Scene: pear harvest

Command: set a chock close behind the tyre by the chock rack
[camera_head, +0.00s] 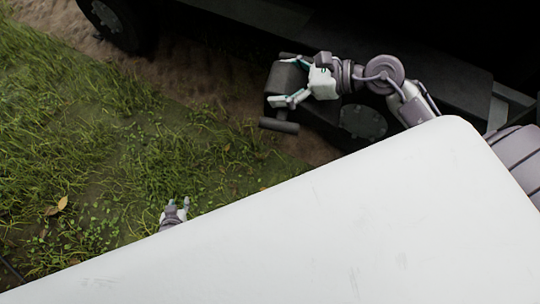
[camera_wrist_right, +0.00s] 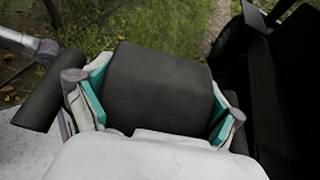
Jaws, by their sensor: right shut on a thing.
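My right gripper (camera_head: 289,82) is shut on a dark grey chock (camera_head: 281,77), with a finger on each side of it. In the right wrist view the chock (camera_wrist_right: 160,82) fills the space between the pale fingers with teal pads. A dark cylindrical bar (camera_head: 279,126) sticks out beside the chock; whether it is part of it I cannot tell. A tyre with a round hub (camera_head: 362,122) lies just right of the chock, partly hidden by my arm and white body. The gap between chock and tyre is unclear. My left gripper (camera_head: 177,203) is open and empty over the grass.
Another tyre (camera_head: 117,22) stands at the upper left under the same dark vehicle (camera_head: 250,25). Bare dirt (camera_head: 215,85) runs between the two tyres. Grass (camera_head: 70,120) covers the left side and looks free. I cannot clearly make out the chock rack.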

